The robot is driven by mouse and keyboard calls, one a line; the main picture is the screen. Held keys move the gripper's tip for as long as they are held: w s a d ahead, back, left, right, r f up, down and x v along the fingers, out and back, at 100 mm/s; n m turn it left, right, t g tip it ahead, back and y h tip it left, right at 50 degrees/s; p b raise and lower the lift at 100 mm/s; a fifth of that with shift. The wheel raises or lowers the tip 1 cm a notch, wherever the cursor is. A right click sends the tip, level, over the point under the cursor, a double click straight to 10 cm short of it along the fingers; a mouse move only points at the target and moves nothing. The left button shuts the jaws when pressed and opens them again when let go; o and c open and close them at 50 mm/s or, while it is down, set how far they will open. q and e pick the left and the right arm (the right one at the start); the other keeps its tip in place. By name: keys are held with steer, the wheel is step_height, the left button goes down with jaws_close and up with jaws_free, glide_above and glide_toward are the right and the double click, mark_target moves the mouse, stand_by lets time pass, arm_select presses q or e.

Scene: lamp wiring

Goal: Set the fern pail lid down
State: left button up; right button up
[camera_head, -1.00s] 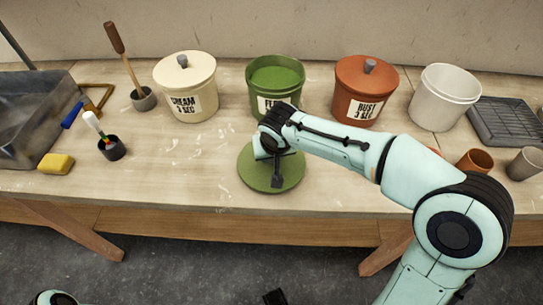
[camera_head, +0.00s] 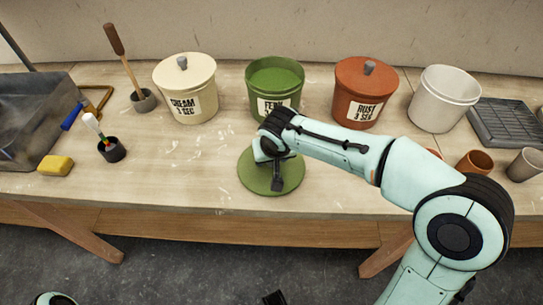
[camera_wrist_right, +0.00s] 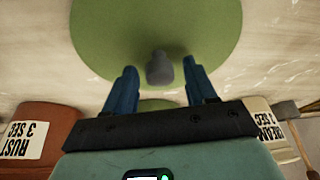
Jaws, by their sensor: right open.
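The fern pail lid (camera_head: 252,178) is a flat green disc lying on the bench top in front of the green fern pail (camera_head: 261,104). In the right wrist view the lid (camera_wrist_right: 105,35) fills the upper middle, with its grey knob (camera_wrist_right: 159,68) between the fingers. My right gripper (camera_wrist_right: 160,84) is open, with one blue finger on each side of the knob and visible gaps. In the head view my right gripper (camera_head: 277,182) is over the lid and hides part of it. The pail is uncovered and shows green paint. My left gripper is not clearly visible.
The lidded cream pail (camera_head: 190,88) and lidded rust pail (camera_head: 363,92) flank the fern pail. A white bucket (camera_head: 440,100), a grey grid tray (camera_head: 505,122) and small cups stand at right. A yellow sponge (camera_head: 56,166) and brush cup (camera_head: 112,151) are at left. Bench left of the lid is clear.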

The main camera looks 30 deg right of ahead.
steer(key=p+v, duration=0.1)
steer(key=v, duration=1)
steer(key=shift+s+r, duration=0.2)
steer(key=shift+r, duration=0.05)
steer(key=shift+a, duration=0.1)
